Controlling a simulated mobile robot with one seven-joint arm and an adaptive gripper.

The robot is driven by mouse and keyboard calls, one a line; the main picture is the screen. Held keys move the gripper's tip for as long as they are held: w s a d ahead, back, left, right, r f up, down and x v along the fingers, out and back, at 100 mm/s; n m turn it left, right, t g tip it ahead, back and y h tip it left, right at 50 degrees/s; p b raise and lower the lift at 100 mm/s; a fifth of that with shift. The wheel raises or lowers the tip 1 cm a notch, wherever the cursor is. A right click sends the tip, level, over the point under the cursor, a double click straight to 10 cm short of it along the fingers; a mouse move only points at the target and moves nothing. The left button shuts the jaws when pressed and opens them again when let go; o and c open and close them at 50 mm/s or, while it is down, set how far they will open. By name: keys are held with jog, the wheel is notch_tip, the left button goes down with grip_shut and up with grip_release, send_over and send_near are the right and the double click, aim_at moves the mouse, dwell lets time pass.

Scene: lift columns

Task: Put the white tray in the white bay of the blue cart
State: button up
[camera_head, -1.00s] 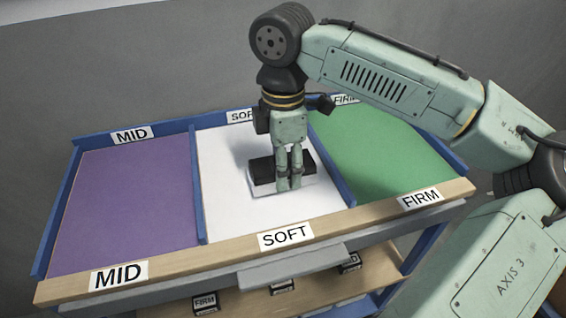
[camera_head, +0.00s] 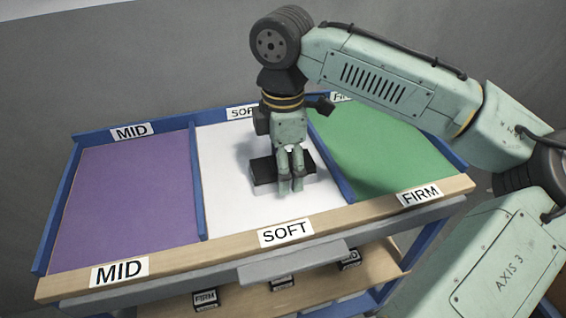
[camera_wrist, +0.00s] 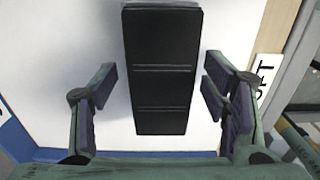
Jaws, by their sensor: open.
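The white tray (camera_head: 306,187) with a ridged black block on top sits in the white bay (camera_head: 232,212) of the blue cart (camera_head: 57,213). This bay is the middle one, labelled SOFT. My gripper (camera_head: 291,190) is over the tray, pointing down, its fingers hiding part of it. In the wrist view the black block (camera_wrist: 162,87) lies between the two spread fingers of my gripper (camera_wrist: 161,90), with a gap on each side. The white tray is hard to tell from the white bay floor there.
A purple bay (camera_head: 130,200) labelled MID is on the left and a green bay (camera_head: 385,150) labelled FIRM on the right. Blue dividers and a wooden front rail (camera_head: 210,250) bound the bays. Several small labelled dark boxes stand on the lower shelf (camera_head: 320,280).

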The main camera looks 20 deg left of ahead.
notch_tip(320, 180, up, 12)
jog(key=shift+r, duration=0.2)
dwell(0.4)
